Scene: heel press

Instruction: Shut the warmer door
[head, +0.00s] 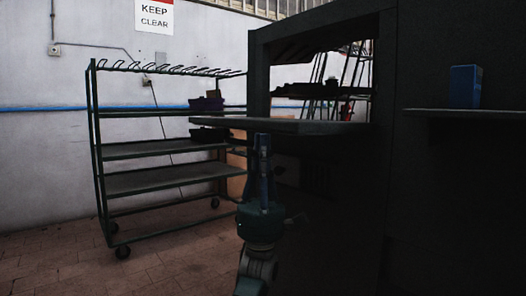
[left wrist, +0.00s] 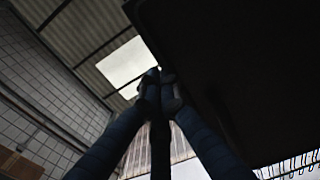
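The warmer is a large dark cabinet (head: 325,22) with an open front, on the right of the head view. Its door (head: 290,126) is a dark flat panel lying level at the lower edge of the opening and sticking out to the left, so it is open. My left gripper (head: 262,142) points up just under the door panel. In the left wrist view the fingertips (left wrist: 159,82) are together with nothing seen between them. The dark underside of the door (left wrist: 235,60) fills the upper right there. I cannot tell whether the fingertips touch it. My right gripper is not in view.
A green wheeled rack (head: 155,150) with shelves and dark bins stands on the left by the wall. A blue box (head: 465,86) sits on a shelf (head: 470,113) at the right. Tiled floor (head: 60,255) is clear at the lower left.

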